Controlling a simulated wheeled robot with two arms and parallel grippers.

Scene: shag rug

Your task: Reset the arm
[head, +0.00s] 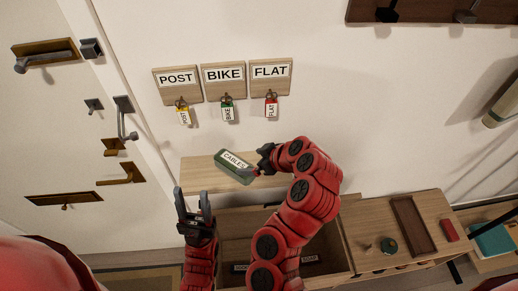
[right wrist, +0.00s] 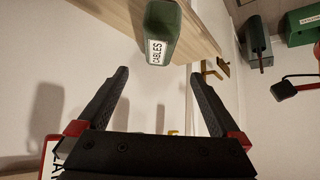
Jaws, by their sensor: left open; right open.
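My right gripper (head: 262,160) is beside the right end of a green box labelled CABLES (head: 233,162). In the right wrist view the jaws (right wrist: 160,72) are open with nothing between them. There the box (right wrist: 172,22) stands beyond the fingertips, apart from them. The box is on a light wooden shelf (head: 200,175). My left gripper (head: 192,203) is open and empty, pointing up in front of the shelf. My right arm hides part of the shelf and the drawer below.
Boards labelled POST (head: 177,85), BIKE (head: 223,80) and FLAT (head: 271,76) hold tagged keys above the shelf. An open wooden drawer (head: 338,250) is below. A cabinet top at right carries a brown tray (head: 412,225). Door handles (head: 122,173) stick out at left.

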